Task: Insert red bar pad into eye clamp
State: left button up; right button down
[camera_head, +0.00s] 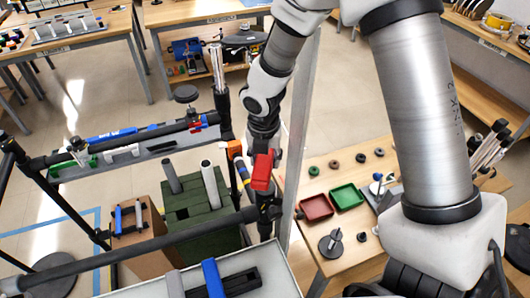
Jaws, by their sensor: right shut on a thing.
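The red bar pad (262,172) is a red block held upright in the middle of the head view, in front of the dark upright post of the frame. My right gripper (264,152) is shut on it, with the arm reaching down from above; the fingers are small and partly hidden. Black clamp-like fittings (269,212) sit just below the red pad, near the end of the front rail. I cannot tell which fitting is the eye clamp, or whether the pad touches it. My left gripper is not in view.
Black frame rails (190,238) run left of the pad. A dark green crate (190,213) with grey tubes stands behind the front rail. A wooden table (345,160) at right holds a red tray (316,207) and a green tray (346,197). A grey tray (285,282) lies in front.

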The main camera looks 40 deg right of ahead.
notch_tip(320, 180, down, 9)
jog(key=b, duration=0.5)
jog(key=shift+w+d, duration=0.1)
jog(key=shift+w, duration=0.05)
jog(key=shift+c, duration=2.4)
grip_release()
jog(key=r, duration=0.4)
jog(key=s+r, duration=0.1)
jog(key=r, duration=0.3)
jog(key=a+r, duration=0.1)
jog(key=r, duration=0.3)
jog(key=shift+s, duration=0.15)
